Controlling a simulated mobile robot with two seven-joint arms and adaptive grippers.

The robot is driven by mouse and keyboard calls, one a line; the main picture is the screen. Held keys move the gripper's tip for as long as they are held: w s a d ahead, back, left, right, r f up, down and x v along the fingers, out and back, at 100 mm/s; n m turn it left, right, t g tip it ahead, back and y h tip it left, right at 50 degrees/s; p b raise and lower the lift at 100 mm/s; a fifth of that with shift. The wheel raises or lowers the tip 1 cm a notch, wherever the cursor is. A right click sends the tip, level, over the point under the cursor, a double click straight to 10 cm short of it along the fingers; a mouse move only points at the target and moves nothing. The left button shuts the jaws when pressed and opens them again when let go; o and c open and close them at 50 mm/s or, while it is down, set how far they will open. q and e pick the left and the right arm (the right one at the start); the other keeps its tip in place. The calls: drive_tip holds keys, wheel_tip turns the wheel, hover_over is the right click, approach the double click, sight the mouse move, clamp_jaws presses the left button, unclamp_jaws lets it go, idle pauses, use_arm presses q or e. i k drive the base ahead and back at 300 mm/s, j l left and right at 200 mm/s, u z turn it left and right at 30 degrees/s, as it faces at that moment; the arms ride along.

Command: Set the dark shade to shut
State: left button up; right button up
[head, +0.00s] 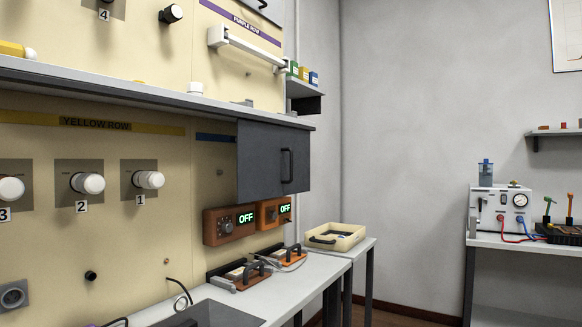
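A dark grey flat panel (258,160) with a black upright bar handle (287,166) hangs just below the long shelf, near the right end of the cream wall board. It is the only thing in view that looks like the dark shade. It covers part of the board behind it. I cannot tell from this view whether it is fully shut. Two orange-brown boxes with green OFF displays, a left one (220,228) and a right one (273,213), show just below its lower edge. Neither of my grippers is in view.
The long shelf (150,92) juts out above the panel. Below is a grey bench (312,272) with black-handled orange devices (240,274). A cream tray (346,243) stands on a side table. White knobs (88,184) stick out at left. Open floor lies at right.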

sight(274, 161)
drive_tip(key=i+l+u, duration=0.1)
drive_tip(key=i+l, duration=0.15)
drive_tip(key=i+l+u, duration=0.1)
drive_tip(key=l, duration=0.35)
drive_tip(key=i+l+u, duration=0.1)
drive_tip(key=i+l, duration=0.25)
